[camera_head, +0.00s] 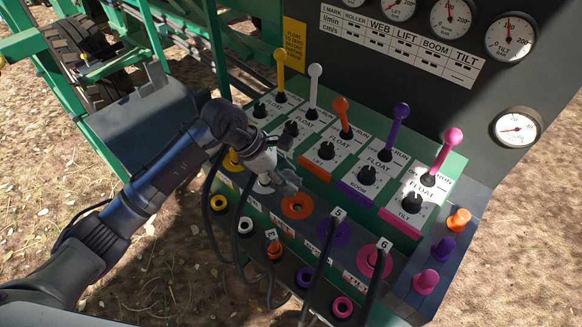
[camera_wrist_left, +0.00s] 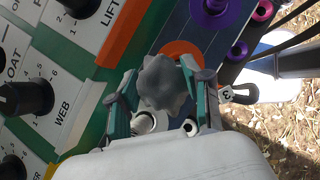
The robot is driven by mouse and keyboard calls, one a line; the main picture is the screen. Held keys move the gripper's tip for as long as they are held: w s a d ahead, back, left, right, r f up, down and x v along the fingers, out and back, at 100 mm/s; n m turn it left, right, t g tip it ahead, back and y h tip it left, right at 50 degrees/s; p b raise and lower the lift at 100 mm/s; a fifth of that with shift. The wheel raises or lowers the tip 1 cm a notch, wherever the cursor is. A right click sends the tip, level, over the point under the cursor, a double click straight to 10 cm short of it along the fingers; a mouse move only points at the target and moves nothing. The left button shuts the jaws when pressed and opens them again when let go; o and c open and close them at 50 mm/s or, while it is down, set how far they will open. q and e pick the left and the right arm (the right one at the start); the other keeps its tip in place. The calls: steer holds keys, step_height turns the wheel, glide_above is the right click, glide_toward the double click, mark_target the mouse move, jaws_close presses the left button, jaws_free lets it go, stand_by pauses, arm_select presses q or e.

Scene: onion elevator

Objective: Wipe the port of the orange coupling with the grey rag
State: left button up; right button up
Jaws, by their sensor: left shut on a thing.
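The orange coupling (camera_head: 297,206) is a flat orange ring around a port, in the upper row of the coupling panel below the levers. In the left wrist view, the orange coupling (camera_wrist_left: 182,47) is partly hidden behind the rag. The grey rag (camera_wrist_left: 165,85) is a crumpled lump between the fingertips of my left gripper (camera_wrist_left: 165,100), which is shut on it. In the head view, my left gripper (camera_head: 284,181) is just up and left of the orange ring. I cannot tell whether the rag touches the coupling. My right gripper is not in view.
A purple coupling (camera_head: 335,232) and a pink coupling (camera_head: 374,262) are to the right. Black hoses (camera_head: 318,275) hang across the panel. An orange hose end tagged 3 (camera_head: 274,249) sits below. Coloured levers, such as the orange lever (camera_head: 342,112), and knobs stand above.

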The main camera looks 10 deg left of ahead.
arm_select(q)
steer(key=shift+r+p, duration=0.4)
steer(key=shift+r, duration=0.85)
